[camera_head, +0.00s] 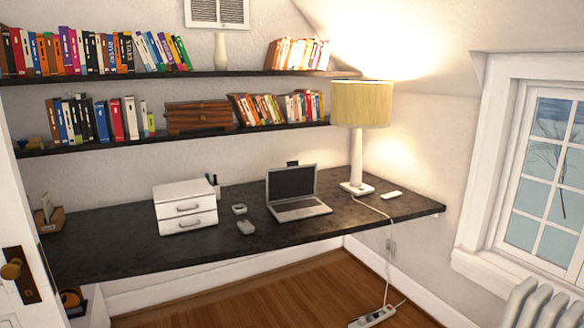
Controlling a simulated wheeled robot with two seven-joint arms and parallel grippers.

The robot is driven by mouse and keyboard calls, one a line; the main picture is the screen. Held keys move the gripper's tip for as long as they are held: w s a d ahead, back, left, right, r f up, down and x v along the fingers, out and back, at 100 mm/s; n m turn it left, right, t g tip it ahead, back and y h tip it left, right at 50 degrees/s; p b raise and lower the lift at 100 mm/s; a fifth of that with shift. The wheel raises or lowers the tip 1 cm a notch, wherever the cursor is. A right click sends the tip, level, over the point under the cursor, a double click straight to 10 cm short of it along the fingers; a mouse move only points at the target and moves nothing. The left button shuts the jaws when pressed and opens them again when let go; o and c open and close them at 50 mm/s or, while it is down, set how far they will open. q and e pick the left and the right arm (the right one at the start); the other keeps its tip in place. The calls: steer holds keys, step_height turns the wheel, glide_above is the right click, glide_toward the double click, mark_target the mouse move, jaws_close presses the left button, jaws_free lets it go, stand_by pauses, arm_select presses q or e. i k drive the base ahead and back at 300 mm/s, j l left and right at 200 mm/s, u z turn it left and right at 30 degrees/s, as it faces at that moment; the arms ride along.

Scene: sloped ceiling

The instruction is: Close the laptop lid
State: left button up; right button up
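An open laptop (298,208) sits on the dark desk, right of the middle. Its lid (291,182) stands up at the back with a dark screen, and its grey keyboard base lies flat toward the desk's front edge. Neither of my grippers shows in the head view, so nothing of mine is seen touching the laptop.
The dark desk (110,226) runs along the wall. A white drawer box (186,219), two small grey items and a yellow-shaded lamp (361,103) flank the laptop. Shelves with books (95,118) hang above.

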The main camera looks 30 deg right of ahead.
mark_target(294, 181)
steer(key=i+l+u, duration=0.1)
steer(key=l, duration=0.2)
steer(key=i+l, duration=0.2)
steer(key=i+l+u, duration=0.15)
steer(key=l, duration=0.3)
steer(key=i+l+u, duration=0.1)
steer(key=l, duration=0.2)
